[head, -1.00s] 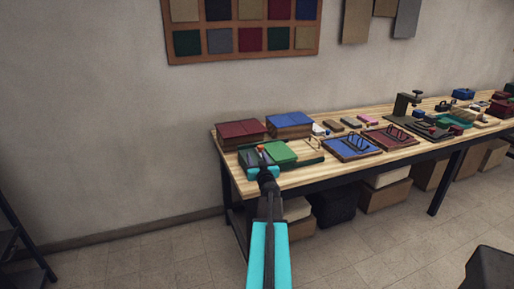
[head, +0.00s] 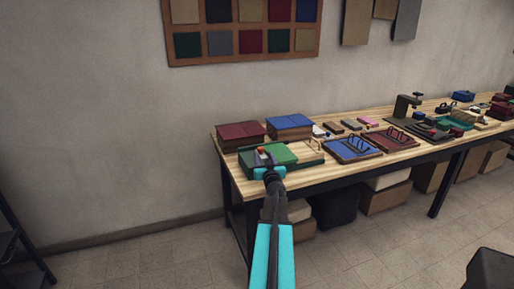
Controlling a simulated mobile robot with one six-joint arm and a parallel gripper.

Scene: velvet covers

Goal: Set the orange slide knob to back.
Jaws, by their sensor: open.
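The orange slide knob (head: 261,150) is a small orange-red spot at the left part of a green unit (head: 283,155) near the left end of the workbench. My gripper (head: 264,160) is open, in front of and over the unit. Its tips are close to the knob in the picture; I cannot tell if they touch it. My cyan and dark wrist and arm cover part of the unit's front edge. The slot that the knob runs in is too small to make out.
A red covered box (head: 241,131) and a blue covered box (head: 290,121) stand just behind the unit. A blue pad with a handle (head: 351,149) and a red one (head: 390,141) lie to the right. The bench's left edge is close by.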

